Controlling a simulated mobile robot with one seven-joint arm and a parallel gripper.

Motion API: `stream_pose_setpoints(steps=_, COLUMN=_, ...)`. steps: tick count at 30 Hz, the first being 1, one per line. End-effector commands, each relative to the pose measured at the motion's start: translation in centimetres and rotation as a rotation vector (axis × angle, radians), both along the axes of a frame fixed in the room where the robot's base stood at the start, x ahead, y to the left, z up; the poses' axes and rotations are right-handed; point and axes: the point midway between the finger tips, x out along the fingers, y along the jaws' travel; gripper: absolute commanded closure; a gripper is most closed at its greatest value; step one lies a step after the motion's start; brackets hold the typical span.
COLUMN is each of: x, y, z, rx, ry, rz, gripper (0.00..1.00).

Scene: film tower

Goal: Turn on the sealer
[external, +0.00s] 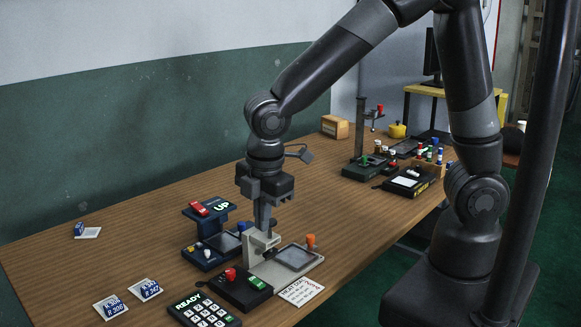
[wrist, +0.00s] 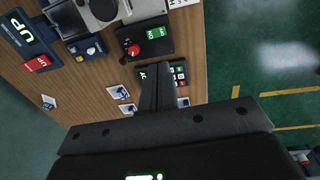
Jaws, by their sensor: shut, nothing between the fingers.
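A dark box (external: 240,289) near the table's front edge carries a red knob (external: 231,274) and a green labelled block (external: 257,283). In the wrist view the red knob (wrist: 133,49) and green block (wrist: 157,33) show at top centre. Behind the box stands a pale device (external: 290,262) with a dark plate and an orange knob (external: 310,241). I cannot tell for sure which unit is the sealer. My gripper (external: 264,228) points down above the pale device's upright part, shut and empty. Its closed fingers (wrist: 157,68) show in the wrist view.
A dark blue unit (external: 207,212) with a red lever and a lit "UP" display stands to the left. A keypad (external: 204,311) reading "READY" sits in front. Labelled cards (external: 110,307) lie front left. More equipment stands at the far end. The table's left middle is bare.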

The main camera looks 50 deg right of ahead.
Motion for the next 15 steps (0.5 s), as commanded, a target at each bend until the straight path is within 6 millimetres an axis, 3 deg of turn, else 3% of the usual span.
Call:
stream_pose_setpoints(steps=9, x=0.1, y=0.0, z=0.0, rx=0.000, ry=-0.002, rz=0.000, gripper=1.00)
stream_pose_setpoints(steps=15, x=1.5, y=0.0, z=0.2, rx=0.006, ry=-0.040, rz=0.001, gripper=1.00)
